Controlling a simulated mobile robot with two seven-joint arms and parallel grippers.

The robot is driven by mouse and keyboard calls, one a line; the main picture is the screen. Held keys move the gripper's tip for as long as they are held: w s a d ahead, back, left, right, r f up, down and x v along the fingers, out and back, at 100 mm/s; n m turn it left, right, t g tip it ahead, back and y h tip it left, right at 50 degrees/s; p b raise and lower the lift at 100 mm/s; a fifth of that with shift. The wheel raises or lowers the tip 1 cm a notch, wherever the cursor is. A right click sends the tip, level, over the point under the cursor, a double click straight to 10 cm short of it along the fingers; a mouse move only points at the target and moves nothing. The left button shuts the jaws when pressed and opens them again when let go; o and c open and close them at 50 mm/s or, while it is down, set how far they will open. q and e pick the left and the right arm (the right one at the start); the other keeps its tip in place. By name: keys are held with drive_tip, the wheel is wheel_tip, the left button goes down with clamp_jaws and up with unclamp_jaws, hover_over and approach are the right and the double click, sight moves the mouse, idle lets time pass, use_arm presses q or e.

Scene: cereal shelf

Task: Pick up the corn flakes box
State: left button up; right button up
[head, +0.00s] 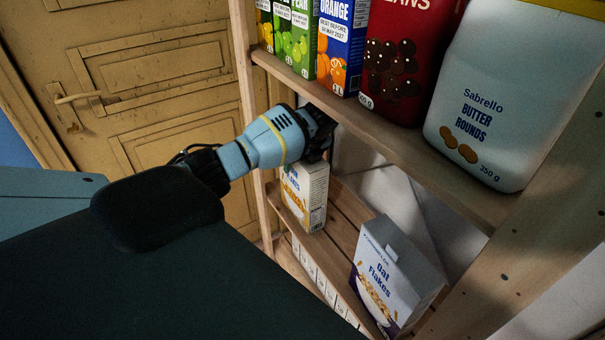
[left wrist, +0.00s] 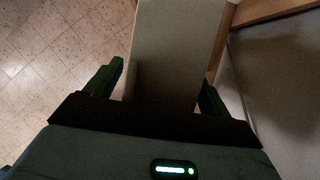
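The corn flakes box (head: 304,196) is white with orange print and stands upright on the lower shelf. Part of its name is hidden behind my left gripper (head: 318,132), which is at the box's upper end. In the left wrist view the pale box (left wrist: 175,50) lies between the two fingers of my left gripper (left wrist: 163,88). The fingers are spread on either side of it, with a narrow gap showing beside the left finger. My right gripper is not in view.
An oat flakes box (head: 385,275) stands on the lower shelf to the right. The upper shelf (head: 400,150) runs close above my gripper and holds juice cartons (head: 340,45), a red beans pack (head: 405,60) and a butter rounds pack (head: 490,110). A wooden door (head: 150,70) is behind.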

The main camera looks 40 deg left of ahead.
use_arm(q)
drive_tip(key=c, duration=1.2)
